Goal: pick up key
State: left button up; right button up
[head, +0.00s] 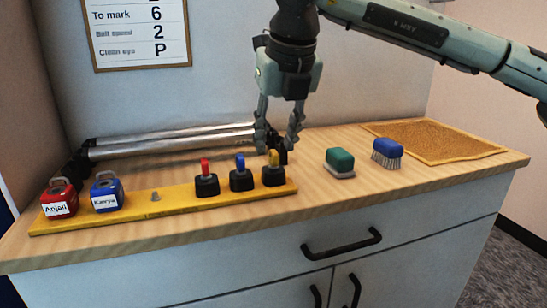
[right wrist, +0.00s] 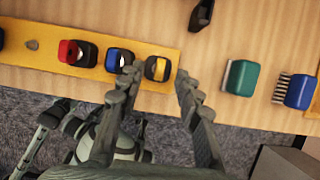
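Three keys stand in a row on a yellow strip (head: 155,203), each with a black lower part: one with a red top (head: 206,180), one with a blue top (head: 240,175) and one with a yellow top (head: 273,170). They also show in the right wrist view, the yellow-topped one (right wrist: 157,69) nearest the fingers. My right gripper (head: 279,140) points down with its fingers apart and empty, above and near the yellow-topped key. Whether it touches that key is unclear. My left gripper cannot be made out in either view.
A red padlock (head: 59,200) and a blue padlock (head: 106,192) stand at the strip's left. Metal rollers (head: 170,142) lie behind. A green eraser (head: 340,163), a blue brush (head: 387,152) and a cork mat (head: 440,143) are at right. A sign (head: 140,35) hangs on the wall.

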aim_at(274, 151)
pick_arm(q)
jog(key=shift+w+d+f, duration=0.1)
jog(key=shift+f, duration=0.95)
pick_arm(e)
jog(key=shift+x, duration=1.85)
grip_shut()
pick_arm(q)
jog(key=shift+r, duration=0.1)
